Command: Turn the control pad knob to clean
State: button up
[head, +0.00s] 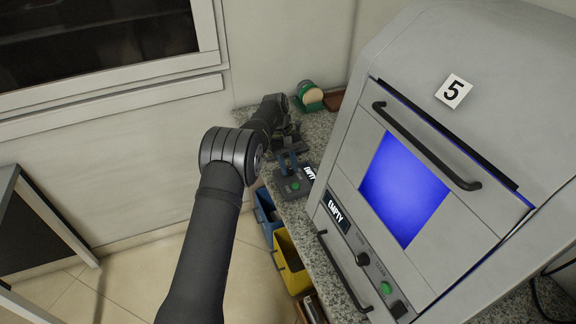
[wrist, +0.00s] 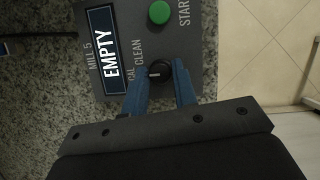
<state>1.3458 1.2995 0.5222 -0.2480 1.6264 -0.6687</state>
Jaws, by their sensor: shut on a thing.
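The control pad (wrist: 190,45) is a dark grey panel on the counter, with a display reading EMPTY (wrist: 110,52) and the words MILL 5, CAL, CLEAN and START. It also shows in the head view (head: 288,194). Its black knob (wrist: 159,70) carries a pale pointer mark that points left in the wrist view, roughly between CAL and CLEAN. My gripper (wrist: 160,82) has its blue fingers on either side of the knob and is shut on it. In the head view my gripper (head: 287,162) is over the pad, and the knob is hidden.
A green START button (wrist: 159,12) sits on the pad near the knob. A large grey machine (head: 452,190) marked 5, with a blue window, stands right of the pad. Blue (head: 267,212) and yellow (head: 290,262) bins are below the counter edge.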

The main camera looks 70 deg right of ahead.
jog(key=m+t, duration=0.1)
jog(key=m, duration=0.2)
jog(key=m+t+y, duration=0.1)
jog(key=m, duration=0.2)
jog(key=shift+s+m+y, duration=0.2)
jog(key=shift+m+y, duration=0.1)
jog(key=m+t, duration=0.2)
jog(key=m, duration=0.3)
jog(key=shift+s+f, duration=0.1)
jog(key=shift+m, duration=0.3)
jog(key=o, duration=1)
jog(key=shift+d, duration=0.1)
